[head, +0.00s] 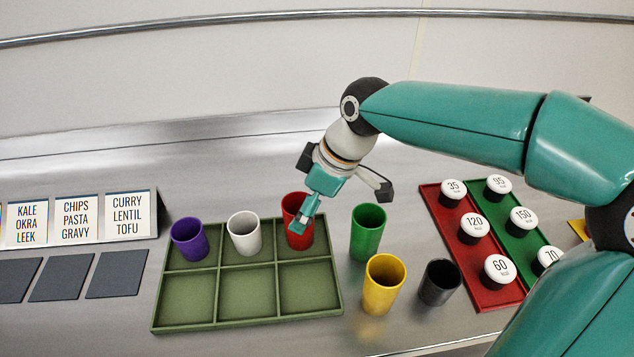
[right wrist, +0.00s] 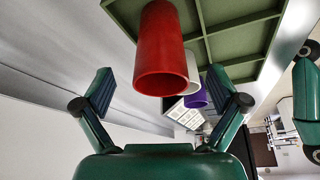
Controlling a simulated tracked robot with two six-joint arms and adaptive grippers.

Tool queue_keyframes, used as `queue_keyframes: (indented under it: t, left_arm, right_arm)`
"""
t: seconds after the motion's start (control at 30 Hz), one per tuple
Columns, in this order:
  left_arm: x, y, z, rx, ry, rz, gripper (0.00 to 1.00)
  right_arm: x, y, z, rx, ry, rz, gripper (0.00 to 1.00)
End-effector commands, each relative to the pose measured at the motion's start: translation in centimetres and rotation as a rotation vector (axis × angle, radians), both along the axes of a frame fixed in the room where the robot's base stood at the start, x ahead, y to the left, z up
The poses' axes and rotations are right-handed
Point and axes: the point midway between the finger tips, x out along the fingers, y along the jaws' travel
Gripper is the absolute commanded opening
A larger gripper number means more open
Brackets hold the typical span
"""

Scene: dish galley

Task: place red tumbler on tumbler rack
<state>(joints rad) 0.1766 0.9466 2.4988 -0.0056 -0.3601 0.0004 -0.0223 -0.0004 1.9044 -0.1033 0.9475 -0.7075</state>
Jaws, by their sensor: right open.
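The red tumbler (head: 293,206) stands upright in the back right compartment of the green tumbler rack (head: 248,321), partly hidden behind my right gripper. My right gripper (head: 322,190) is open over the tumbler's near right side. In the right wrist view, the red tumbler (right wrist: 160,55) shows beyond the gap between the spread fingers (right wrist: 168,95), with nothing held. The rack (right wrist: 232,45) is behind it there. A purple tumbler (head: 188,240) and a white tumbler (head: 243,234) stand in the other back compartments. The front compartments are empty. My left gripper is not in view.
A green tumbler (head: 367,232), a yellow tumbler (head: 384,284) and a black tumbler (head: 439,283) stand on the counter right of the rack. Red (head: 480,297) and green (head: 520,243) trays hold white-topped jars farther right. Menu cards (head: 77,219) and dark pads (head: 117,274) are at left.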

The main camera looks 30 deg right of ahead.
Motion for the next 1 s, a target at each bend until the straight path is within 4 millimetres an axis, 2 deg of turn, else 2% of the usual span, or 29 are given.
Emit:
queue_keyframes:
  t: [0.03,0.2,0.37,1.0]
  left_arm:
    - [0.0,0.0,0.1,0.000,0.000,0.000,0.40]
    - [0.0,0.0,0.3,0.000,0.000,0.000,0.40]
    - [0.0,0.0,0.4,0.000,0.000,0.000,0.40]
    - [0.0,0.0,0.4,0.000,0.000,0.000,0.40]
  right_arm:
    - [-0.3,-0.3,1.2,0.001,-0.006,-0.002,0.96]
    - [-1.2,-1.1,4.0,0.000,-0.004,0.000,0.96]
    - [-1.7,-1.5,5.6,0.000,-0.001,0.001,0.96]
    - [-1.8,-1.5,5.9,0.000,0.001,0.003,0.96]
